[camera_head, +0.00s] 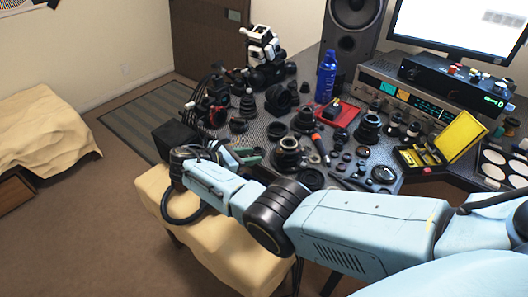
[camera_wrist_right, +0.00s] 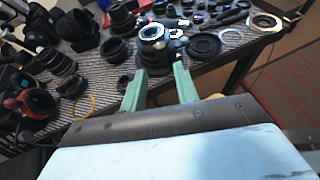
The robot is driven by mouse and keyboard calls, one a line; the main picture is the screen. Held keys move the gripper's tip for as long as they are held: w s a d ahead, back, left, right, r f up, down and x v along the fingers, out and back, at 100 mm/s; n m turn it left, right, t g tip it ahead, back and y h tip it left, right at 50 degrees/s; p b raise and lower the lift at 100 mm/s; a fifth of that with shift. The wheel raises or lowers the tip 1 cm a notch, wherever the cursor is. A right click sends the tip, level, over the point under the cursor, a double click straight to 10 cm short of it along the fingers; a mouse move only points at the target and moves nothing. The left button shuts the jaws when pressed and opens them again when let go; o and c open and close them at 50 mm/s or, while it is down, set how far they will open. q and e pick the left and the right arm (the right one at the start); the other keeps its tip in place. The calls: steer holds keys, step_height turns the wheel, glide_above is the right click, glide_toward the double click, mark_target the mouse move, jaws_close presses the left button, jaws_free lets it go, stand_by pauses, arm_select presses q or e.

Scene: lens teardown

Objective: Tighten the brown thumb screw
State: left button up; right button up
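My right gripper (camera_head: 250,156) has reached the near left edge of the table in the head view, its green fingers close to a dark lens body (camera_head: 288,152). In the right wrist view the two green fingers (camera_wrist_right: 160,70) are apart, with nothing held between them. A dark lens assembly with a bright ring (camera_wrist_right: 152,33) stands just beyond the fingertips. I cannot pick out the brown thumb screw in either view; it is too small or hidden. My left gripper is not in view.
The dark table (camera_head: 258,130) is crowded with lens parts. A blue bottle (camera_head: 326,76), a red tray (camera_head: 338,112), a screwdriver with an orange handle (camera_head: 319,145) and a yellow case (camera_head: 459,136) stand around. A cream stool (camera_head: 215,238) is below my right arm.

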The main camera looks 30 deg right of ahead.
steer(key=shift+v, duration=2)
